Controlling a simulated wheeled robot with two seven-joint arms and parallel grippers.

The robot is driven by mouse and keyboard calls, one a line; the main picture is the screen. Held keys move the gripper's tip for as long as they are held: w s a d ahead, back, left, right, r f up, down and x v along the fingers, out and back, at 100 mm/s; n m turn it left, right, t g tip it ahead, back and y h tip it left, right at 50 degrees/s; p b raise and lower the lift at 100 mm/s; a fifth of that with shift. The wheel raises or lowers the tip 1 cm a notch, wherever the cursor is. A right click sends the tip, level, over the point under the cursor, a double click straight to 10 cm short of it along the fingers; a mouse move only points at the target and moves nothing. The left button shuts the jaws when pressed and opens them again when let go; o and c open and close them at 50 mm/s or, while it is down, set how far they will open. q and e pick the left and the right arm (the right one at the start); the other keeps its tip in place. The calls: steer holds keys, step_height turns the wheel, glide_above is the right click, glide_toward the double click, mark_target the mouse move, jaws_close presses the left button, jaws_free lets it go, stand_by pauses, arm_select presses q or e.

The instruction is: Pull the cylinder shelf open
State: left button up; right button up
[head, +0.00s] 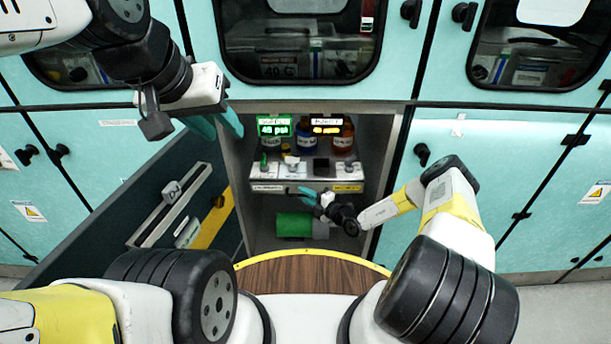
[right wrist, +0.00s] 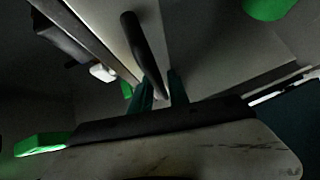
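The cylinder shelf (head: 318,187) is a pale, label-fronted shelf inside the open cabinet bay, with several coloured cylinders (head: 305,137) standing at its back. My right gripper (head: 308,194) is low at the shelf's front. In the right wrist view its two teal fingers (right wrist: 162,90) stand close together on either side of a dark bar handle (right wrist: 143,48) and appear shut on it. The handle is not clear in the head view. My left gripper (head: 217,124) is open and empty, its fingers apart, at the left edge of the bay.
A dark door (head: 160,215) with white and yellow holders stands open on the left. A green cylinder (head: 294,225) lies below the shelf. Two lit pressure displays (head: 288,126) hang above it. A round wooden top (head: 310,273) is in front of the bay. Closed teal cabinets flank it.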

jaws_close()
stand_by(1.3)
